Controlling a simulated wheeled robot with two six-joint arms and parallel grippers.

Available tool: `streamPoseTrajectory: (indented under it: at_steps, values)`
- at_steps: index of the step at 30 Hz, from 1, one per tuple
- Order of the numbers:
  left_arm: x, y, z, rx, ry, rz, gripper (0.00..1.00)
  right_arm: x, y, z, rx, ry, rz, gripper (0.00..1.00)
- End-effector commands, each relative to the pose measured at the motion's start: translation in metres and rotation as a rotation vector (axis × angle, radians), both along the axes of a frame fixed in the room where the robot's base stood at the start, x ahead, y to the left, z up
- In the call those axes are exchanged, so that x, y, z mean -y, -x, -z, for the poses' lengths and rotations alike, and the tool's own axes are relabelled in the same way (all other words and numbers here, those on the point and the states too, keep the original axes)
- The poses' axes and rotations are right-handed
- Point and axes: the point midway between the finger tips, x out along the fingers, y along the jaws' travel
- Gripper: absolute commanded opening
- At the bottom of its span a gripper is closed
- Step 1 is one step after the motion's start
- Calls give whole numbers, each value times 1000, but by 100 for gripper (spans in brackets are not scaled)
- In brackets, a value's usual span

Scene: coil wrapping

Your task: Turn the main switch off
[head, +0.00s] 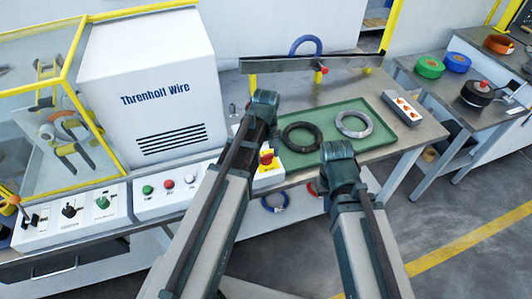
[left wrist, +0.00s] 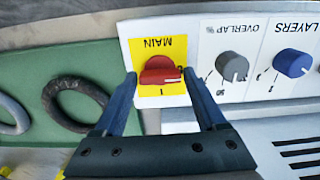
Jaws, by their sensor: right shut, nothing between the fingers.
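The main switch is a red knob (left wrist: 160,71) on a yellow plate marked MAIN, upside down in the left wrist view. The knob lies crosswise, with a pale mark towards its right end; a "1" or "I" shows below it. It also shows in the head view (head: 266,157). My left gripper (left wrist: 159,76) is open, with one finger on each side of the knob; small gaps seem to show, and contact is unclear. In the head view its arm hides part of the panel. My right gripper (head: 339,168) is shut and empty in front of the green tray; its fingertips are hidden.
Grey OVERLAP (left wrist: 232,67) and blue LAYERS (left wrist: 293,63) knobs sit beside the switch. The green tray (head: 322,158) holds a dark coil (head: 302,137) and a silver coil (head: 354,124). The white Threnholt Wire machine (head: 153,90) stands behind the panel.

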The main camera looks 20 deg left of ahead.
Motion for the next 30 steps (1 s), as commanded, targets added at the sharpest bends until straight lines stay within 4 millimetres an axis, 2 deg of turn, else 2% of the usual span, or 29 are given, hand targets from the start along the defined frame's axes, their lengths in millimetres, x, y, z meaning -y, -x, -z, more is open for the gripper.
streamPoseTrajectory:
  at_steps: [1, 3, 17, 23, 30]
  values:
    - [0, 0, 0, 0, 0, 0, 85, 0, 0, 0, 0, 0, 0, 0]
    - [0, 0, 0, 0, 0, 1, 95, 0, 0, 0, 0, 0, 0, 0]
    - [0, 0, -6, 0, 0, 2, 95, 0, 0, -6, 0, 0, 0, 0]
    - [0, 0, -25, 0, 0, 2, 95, 0, 0, -25, 0, 0, 0, 0]
    - [0, 0, -60, 0, 0, 2, 95, 0, 0, -60, 0, 0, 0, 0]
